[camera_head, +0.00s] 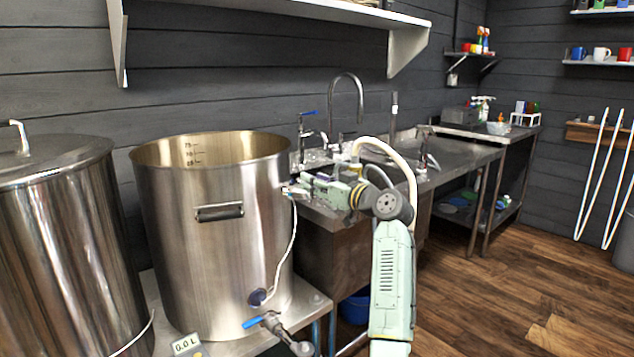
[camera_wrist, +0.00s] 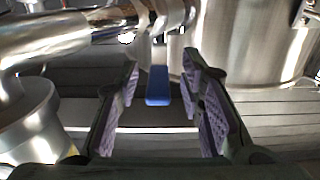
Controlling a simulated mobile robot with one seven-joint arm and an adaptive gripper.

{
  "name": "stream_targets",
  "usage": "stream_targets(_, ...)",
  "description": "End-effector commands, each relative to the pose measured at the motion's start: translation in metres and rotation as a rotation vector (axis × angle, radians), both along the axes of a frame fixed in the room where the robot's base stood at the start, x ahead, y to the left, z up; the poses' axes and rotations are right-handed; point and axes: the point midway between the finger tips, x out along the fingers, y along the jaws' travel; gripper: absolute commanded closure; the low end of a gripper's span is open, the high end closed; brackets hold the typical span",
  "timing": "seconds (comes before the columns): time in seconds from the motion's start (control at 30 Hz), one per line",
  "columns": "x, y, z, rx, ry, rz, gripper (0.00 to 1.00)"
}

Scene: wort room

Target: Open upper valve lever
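In the wrist view a blue valve lever (camera_wrist: 158,86) hangs below a shiny metal pipe (camera_wrist: 100,28). It lies between and beyond the two dark, purple-padded fingers of my gripper (camera_wrist: 160,92). The fingers are apart, with a visible gap on both sides of the lever. In the head view the end of my arm (camera_head: 318,188) is at the right side of the tall steel pot (camera_head: 210,262); the fingers are too small to make out there. Blue levers also show on a tap (camera_head: 307,114) behind the pot and on a low valve (camera_head: 255,322) at the pot's foot.
A lidded steel pot (camera_head: 62,250) stands at the left. A sink counter (camera_head: 455,165) with a tall curved faucet (camera_head: 358,92) runs along the wall. A white cord (camera_head: 291,245) hangs on the open pot's side.

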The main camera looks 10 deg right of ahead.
Motion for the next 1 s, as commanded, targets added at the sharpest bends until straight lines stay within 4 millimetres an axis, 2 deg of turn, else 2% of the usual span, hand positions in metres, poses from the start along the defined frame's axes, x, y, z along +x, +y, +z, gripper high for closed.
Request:
stream_targets(0.13,-0.003,-0.002,0.0,0.001,-0.001,-0.001,0.65)
stream_targets(0.27,-0.016,-0.012,0.0,0.001,-0.002,-0.002,0.65)
stream_targets(0.5,-0.06,-0.04,0.0,0.001,-0.002,-0.003,0.65)
stream_targets(0.7,-0.088,-0.058,0.0,0.001,-0.001,-0.002,0.65)
stream_targets(1.0,-0.101,-0.065,0.0,0.0,0.0,0.0,0.65)
